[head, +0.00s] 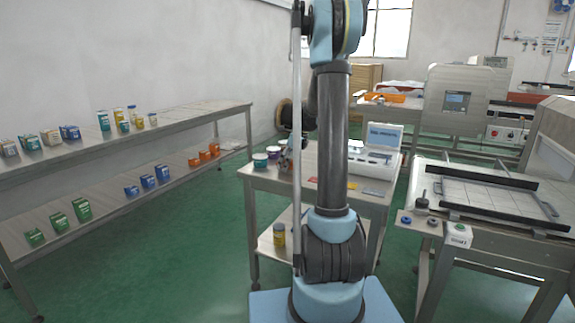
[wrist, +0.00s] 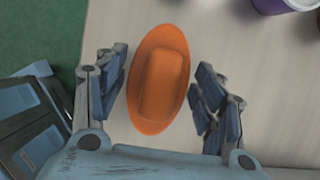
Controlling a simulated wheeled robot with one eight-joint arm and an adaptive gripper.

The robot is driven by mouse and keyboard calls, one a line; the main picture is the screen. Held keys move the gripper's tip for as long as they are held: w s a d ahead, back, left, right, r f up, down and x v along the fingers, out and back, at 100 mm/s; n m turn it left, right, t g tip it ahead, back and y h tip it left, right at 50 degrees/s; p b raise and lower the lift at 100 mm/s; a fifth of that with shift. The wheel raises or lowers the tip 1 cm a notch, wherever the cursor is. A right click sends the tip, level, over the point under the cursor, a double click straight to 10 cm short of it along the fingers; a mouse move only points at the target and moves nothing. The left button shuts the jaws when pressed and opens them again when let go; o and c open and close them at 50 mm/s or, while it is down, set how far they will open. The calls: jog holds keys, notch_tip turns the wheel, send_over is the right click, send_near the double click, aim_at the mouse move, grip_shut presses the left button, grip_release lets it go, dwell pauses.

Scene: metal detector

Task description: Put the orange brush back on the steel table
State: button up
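The orange brush (wrist: 158,80) shows from above in the wrist view, its oval body pointing up the picture. It appears to lie on the pale top of the steel table (wrist: 255,115), though its underside is hidden. My gripper (wrist: 158,92) is open around it, with one finger on each side and visible gaps between fingers and brush. In the head view the steel table (head: 265,177) stands in the middle, behind my arm.
A purple-and-white jar (wrist: 288,4) stands right of the brush. The table also holds several jars (head: 260,160) and a white case with a raised lid (head: 383,137). Shelves with small boxes (head: 75,160) stand left. Green floor (head: 190,235) lies clear between shelves and table.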

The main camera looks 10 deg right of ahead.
jog(key=shift+r, duration=0.1)
dwell(0.3)
jog(key=v, duration=1.1)
jog(key=s+a+r+n, duration=0.1)
jog(key=s+n, duration=0.2)
jog(key=s, duration=0.3)
jog(key=s+a+n, duration=0.2)
jog(key=s+n, duration=0.1)
jog(key=s, duration=0.3)
jog(key=s+f+n+h, duration=0.1)
jog(key=s+f+n, duration=0.4)
jog(key=s, duration=0.5)
jog(key=s+f+n+h, duration=0.1)
jog(key=s+f+n, duration=0.4)
jog(key=s+n, duration=0.3)
jog(key=s+f+n+h, duration=0.1)
jog(key=s+f+n, duration=0.4)
jog(key=s, duration=0.6)
jog(key=shift+s+n+h, duration=0.3)
jog(key=shift+s+n, duration=0.1)
jog(key=shift+n, duration=0.3)
jog(key=shift+a, duration=0.15)
